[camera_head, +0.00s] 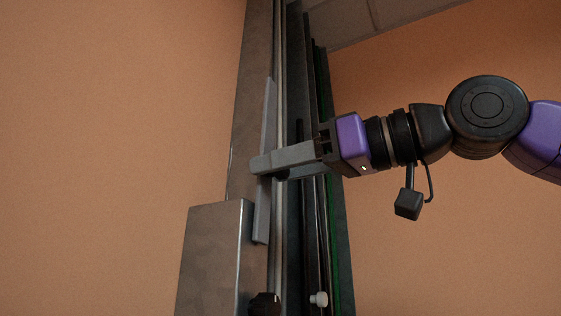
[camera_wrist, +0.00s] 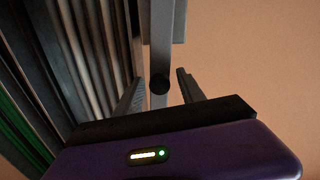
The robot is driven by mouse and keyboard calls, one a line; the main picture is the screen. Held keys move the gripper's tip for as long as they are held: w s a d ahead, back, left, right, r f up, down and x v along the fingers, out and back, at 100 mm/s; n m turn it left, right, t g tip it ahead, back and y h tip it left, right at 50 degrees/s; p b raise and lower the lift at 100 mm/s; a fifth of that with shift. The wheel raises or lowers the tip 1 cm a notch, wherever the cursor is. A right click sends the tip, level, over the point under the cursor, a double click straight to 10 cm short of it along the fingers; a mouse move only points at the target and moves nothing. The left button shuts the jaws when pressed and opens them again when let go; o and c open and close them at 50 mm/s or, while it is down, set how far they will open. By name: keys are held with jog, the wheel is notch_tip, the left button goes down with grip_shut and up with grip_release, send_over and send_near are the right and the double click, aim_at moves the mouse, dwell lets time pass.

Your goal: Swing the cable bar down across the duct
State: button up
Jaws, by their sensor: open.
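A light grey flat bar, which looks like the cable bar (camera_head: 262,215), stands upright along the left side of the tall duct (camera_head: 293,215). In the wrist view my open fingers (camera_wrist: 159,80) lie on either side of the bar and knob, with gaps showing. Contact is not visible.
A metal box (camera_head: 212,260) stands at the lower left of the duct. A black knob (camera_head: 264,304) and a white knob (camera_head: 319,299) sit near the bottom. A green strip (camera_head: 335,240) runs up the right side. The orange wall on both sides is bare.

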jog(key=shift+c, duration=0.3)
grip_shut()
jog(key=shift+w, duration=0.1)
dwell(1.1)
